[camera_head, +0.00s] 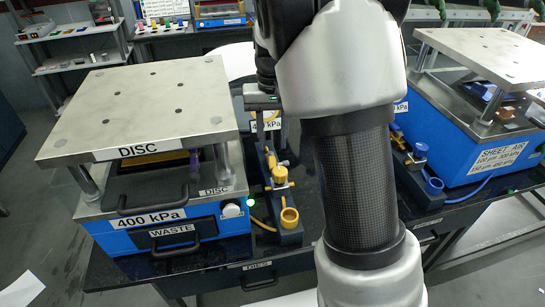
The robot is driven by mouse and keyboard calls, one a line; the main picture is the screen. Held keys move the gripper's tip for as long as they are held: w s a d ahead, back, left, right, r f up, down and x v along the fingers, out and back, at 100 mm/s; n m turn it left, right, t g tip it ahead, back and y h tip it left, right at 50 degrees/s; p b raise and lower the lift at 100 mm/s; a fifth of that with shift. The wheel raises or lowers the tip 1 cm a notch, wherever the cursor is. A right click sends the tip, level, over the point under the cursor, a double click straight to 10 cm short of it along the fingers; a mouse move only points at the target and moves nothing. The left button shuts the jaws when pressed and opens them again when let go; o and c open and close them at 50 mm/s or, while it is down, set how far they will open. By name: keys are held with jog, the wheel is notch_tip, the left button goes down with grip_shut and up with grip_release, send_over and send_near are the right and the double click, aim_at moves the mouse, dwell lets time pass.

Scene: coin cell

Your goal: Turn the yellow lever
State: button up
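A small yellow lever (280,174) sits on a brass-coloured valve fitting, on the dark stand just right of the blue DISC press. Its short handle appears roughly upright, though it is small in the picture. My gripper (264,110) is partly visible above and behind the lever, left of my large arm link. It looks apart from the lever.
The blue DISC press (140,110) with a metal top plate stands close on the left. A yellow ring-shaped cup (290,217) is at the stand's front. A blue SHEET AIR press (480,150) stands right. My arm covers the middle.

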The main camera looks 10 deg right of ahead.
aim_at(272, 162)
notch_tip(272, 162, down, 6)
jog(key=shift+f, duration=0.2)
jog(key=shift+c, duration=0.2)
